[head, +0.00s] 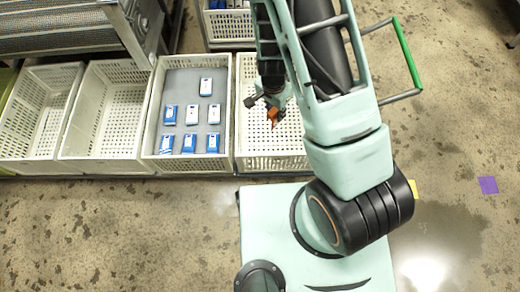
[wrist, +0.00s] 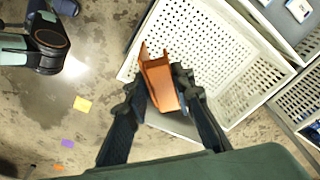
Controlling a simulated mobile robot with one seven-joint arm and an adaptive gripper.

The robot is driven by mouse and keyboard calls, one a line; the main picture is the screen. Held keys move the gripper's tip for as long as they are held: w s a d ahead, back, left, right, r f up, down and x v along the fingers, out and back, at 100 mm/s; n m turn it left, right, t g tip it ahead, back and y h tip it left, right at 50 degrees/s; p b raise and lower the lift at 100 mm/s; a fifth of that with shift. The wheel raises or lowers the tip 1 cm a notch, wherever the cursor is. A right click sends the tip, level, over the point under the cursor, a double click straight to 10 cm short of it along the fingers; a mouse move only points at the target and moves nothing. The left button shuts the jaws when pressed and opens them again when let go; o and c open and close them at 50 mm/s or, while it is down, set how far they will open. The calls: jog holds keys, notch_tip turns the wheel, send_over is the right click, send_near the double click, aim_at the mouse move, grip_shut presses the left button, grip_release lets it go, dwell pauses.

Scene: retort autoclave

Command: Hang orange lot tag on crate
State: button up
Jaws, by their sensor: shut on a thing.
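My gripper (wrist: 160,88) is shut on the orange lot tag (wrist: 156,72), a bent orange piece with a folded or channel-like shape. In the head view the tag (head: 272,114) hangs from my gripper (head: 268,98) over an empty white perforated crate (head: 243,140). The same crate shows in the wrist view (wrist: 262,88) behind and below the tag. I cannot tell how high the tag is above the crate floor. My arm hides part of this crate's right side in the head view.
Left of it stands a white crate with a grey liner (head: 187,85) and several blue-and-white packs. Two empty white crates (head: 108,105) (head: 40,110) stand further left. Another crate (head: 230,28) with packs is behind. A green-handled metal frame (head: 407,55) is at right. Open floor lies in front.

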aim_at(260, 155)
jog(key=shift+s+a+f+m+g+b, duration=0.25)
jog(key=shift+a+f+m+b, duration=1)
jog(key=shift+f+b, duration=2.85)
jog(key=shift+s+a+f+m+g+b, duration=0.1)
jog(key=shift+s+a+f+m+b, duration=0.35)
jog(key=shift+f+m+b, duration=3.5)
jog(key=shift+s+a+f+n+g+b, duration=0.25)
jog(key=shift+a+f+b, duration=1.25)
jog(key=shift+f, duration=4.9)
jog(key=shift+d+f+b, duration=0.3)
jog(key=shift+f+b, duration=0.5)
jog(key=shift+d+f+b, duration=0.25)
jog(key=shift+f+b, duration=0.5)
jog(key=shift+f, duration=0.05)
jog(key=o, duration=1)
jog(key=shift+r, duration=0.1)
jog(key=r, duration=0.4)
jog(key=a+r, duration=0.1)
jog(key=r, duration=0.6)
jog(key=shift+a+r, duration=0.2)
jog(key=shift+r, duration=0.2)
